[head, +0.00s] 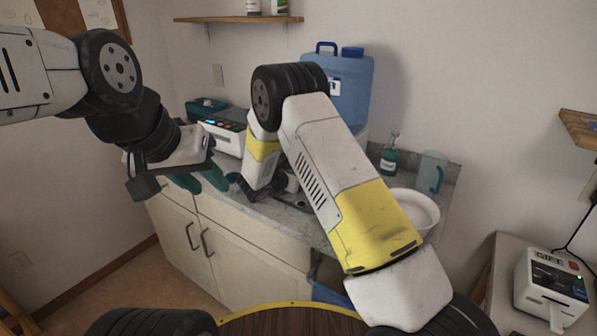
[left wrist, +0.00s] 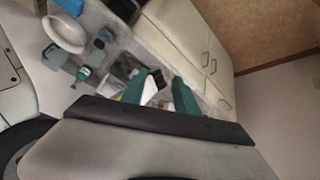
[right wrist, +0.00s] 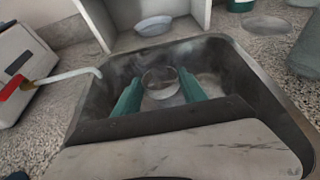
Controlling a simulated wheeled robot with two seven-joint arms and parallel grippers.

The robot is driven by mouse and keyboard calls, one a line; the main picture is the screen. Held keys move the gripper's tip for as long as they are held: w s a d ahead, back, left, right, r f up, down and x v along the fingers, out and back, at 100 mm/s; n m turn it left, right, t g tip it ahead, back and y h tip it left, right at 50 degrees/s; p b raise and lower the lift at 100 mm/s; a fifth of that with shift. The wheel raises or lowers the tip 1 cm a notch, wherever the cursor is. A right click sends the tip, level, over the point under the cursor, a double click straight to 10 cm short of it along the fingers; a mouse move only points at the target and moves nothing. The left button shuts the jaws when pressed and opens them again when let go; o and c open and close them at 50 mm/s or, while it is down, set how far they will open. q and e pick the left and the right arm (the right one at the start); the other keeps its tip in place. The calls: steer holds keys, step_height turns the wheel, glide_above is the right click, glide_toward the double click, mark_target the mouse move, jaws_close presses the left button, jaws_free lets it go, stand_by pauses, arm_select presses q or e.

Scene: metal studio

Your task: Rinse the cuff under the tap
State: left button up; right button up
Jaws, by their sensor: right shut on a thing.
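My right gripper (right wrist: 159,86) is down in the metal sink (right wrist: 237,68), its green fingers on either side of a clear, round, ring-like piece, which I take for the cuff (right wrist: 160,83). It is shut on it. In the head view my right gripper (head: 264,190) is partly hidden by its own arm. A pale curved rod (right wrist: 62,76) with a red end reaches over the sink's left edge; I cannot tell whether it is the tap. My left gripper (head: 202,184) is open and empty, left of the sink by the counter front. It also shows in the left wrist view (left wrist: 160,86).
A blue water container (head: 349,88) stands behind the sink. A soap bottle (head: 389,158), a clear jug (head: 431,172) and a white bowl (head: 412,208) stand to the right. A white device (head: 222,132) is at the counter's left. A label printer (head: 551,285) stands far right.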

arm_select(q)
steer(key=shift+o, duration=0.2)
steer(key=shift+w, duration=0.1)
steer(key=w+d+r+m+y, duration=0.1)
steer(key=w+d+r, duration=0.2)
steer(key=w+r, duration=0.4)
steer(key=w+d+r+m+y, duration=0.15)
steer(key=w+r, duration=0.35)
steer(key=w, duration=0.5)
steer(key=w+d+f+g+h, duration=0.3)
steer(key=w+d+f+h, duration=0.25)
steer(key=w, duration=0.25)
steer(key=w+d+f+g+h, duration=0.35)
steer(key=w+f, duration=0.25)
steer(key=w, duration=0.2)
steer(key=w+a+f+n+t+h, duration=0.3)
steer(key=w+a+f+n+h, duration=0.2)
steer(key=w+a+h, duration=0.55)
steer(key=shift+y, duration=0.7)
steer(key=w+d, duration=0.1)
steer(key=d, duration=0.3)
steer(key=w+d, duration=0.1)
steer(key=d, duration=0.4)
steer(key=w+d, duration=0.1)
steer(key=d, duration=0.3)
steer(key=shift+d+r, duration=0.15)
steer(key=shift+d, duration=0.05)
